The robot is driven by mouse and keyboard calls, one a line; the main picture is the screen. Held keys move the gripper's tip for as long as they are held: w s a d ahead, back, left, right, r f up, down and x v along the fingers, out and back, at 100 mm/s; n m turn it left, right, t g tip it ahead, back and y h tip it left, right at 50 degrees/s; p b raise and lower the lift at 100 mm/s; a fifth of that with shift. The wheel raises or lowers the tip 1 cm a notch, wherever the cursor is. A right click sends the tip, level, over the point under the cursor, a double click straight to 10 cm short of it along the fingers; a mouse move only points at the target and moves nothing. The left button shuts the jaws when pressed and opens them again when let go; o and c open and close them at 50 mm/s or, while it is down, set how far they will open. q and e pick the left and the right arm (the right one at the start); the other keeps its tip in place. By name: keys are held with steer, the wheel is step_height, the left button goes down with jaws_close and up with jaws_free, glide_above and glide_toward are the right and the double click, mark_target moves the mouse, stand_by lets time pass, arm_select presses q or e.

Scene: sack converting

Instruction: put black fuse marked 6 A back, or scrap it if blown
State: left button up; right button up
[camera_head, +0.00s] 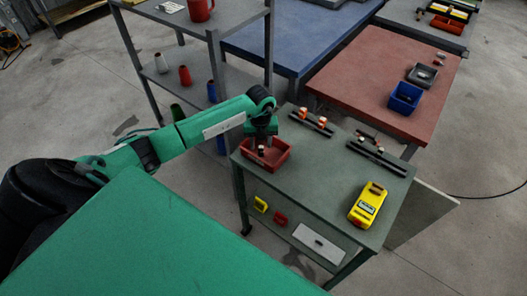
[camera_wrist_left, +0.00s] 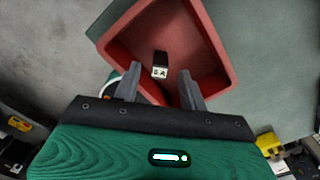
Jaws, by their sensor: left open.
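A small black fuse (camera_wrist_left: 160,65) with a white label lies in the red bin (camera_wrist_left: 205,35), in the left wrist view. The label shows a digit and an A; the digit is too small to read surely. In the head view the red bin (camera_head: 283,161) stands at the near left corner of the green-grey bench. My left gripper (camera_head: 262,142) is over this bin, pointing down. In the left wrist view its open fingers (camera_wrist_left: 158,88) are apart and empty, with the fuse beyond and between them. My right gripper is not in view.
On the bench (camera_head: 318,165) are a dark rail with orange pieces (camera_head: 312,121), another dark rail (camera_head: 376,158) and a yellow meter (camera_head: 367,205). The lower shelf holds a yellow piece (camera_head: 261,204), a red piece (camera_head: 280,218) and a pale plate (camera_head: 318,243). The bench middle is clear.

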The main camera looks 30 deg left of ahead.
arm_select(q)
step_height(320, 180, up, 13)
steer(key=b, duration=0.3)
steer(key=shift+r, duration=0.15)
